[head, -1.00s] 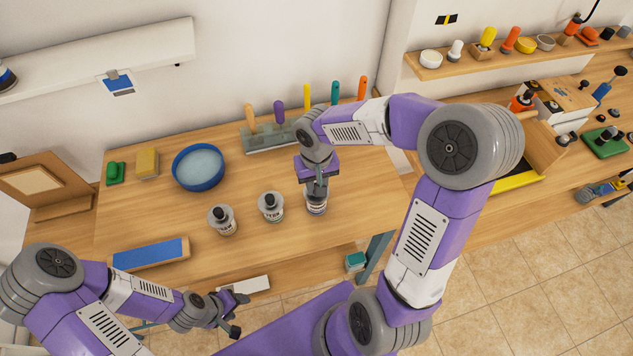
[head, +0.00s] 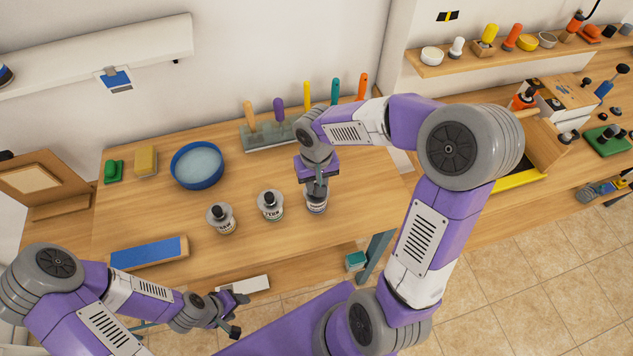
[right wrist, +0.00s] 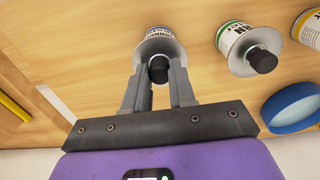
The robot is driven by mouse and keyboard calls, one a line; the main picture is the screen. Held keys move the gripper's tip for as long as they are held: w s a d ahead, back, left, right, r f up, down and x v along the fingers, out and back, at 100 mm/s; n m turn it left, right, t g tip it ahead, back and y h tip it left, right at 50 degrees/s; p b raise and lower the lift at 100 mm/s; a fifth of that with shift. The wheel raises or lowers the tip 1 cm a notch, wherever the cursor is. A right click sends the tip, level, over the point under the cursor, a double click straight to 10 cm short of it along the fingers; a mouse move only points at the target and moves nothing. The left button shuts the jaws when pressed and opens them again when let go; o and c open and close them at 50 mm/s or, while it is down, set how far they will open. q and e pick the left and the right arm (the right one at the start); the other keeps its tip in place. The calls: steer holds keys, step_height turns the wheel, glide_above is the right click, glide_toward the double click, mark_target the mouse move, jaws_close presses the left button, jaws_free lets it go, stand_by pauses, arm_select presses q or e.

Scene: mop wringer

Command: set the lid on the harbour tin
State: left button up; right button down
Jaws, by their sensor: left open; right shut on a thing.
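My right gripper (head: 317,186) is shut on the black knob of a grey disc lid (right wrist: 140,50). The lid is at the top of a tin with a blue-printed label (right wrist: 159,32), the rightmost of three tins in the head view (head: 316,206). The wrist view shows the knob (right wrist: 158,70) between the fingertips. The lid looks level with the tin's top, but I cannot tell whether it touches the rim all round. The label cannot be fully read. My left gripper (head: 239,315) is open and empty, in front of the bench.
A green-labelled tin (head: 270,206) and a yellow-labelled tin (head: 222,219), both with black-knobbed tops, stand to the left. Behind are a blue bowl (head: 197,166) and a rack of handled tools (head: 268,136). A blue pad (head: 149,253) lies front left. Bench space between is clear.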

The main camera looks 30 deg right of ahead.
steer(key=shift+f, duration=0.2)
stand_by(0.5)
steer(key=c, duration=0.8)
jaws_free()
steer(key=shift+c, duration=0.2)
steer(key=shift+r, duration=0.1)
steer(key=shift+r+p, duration=2.55)
steer(key=shift+r, duration=0.95)
steer(key=shift+s+f, duration=0.1)
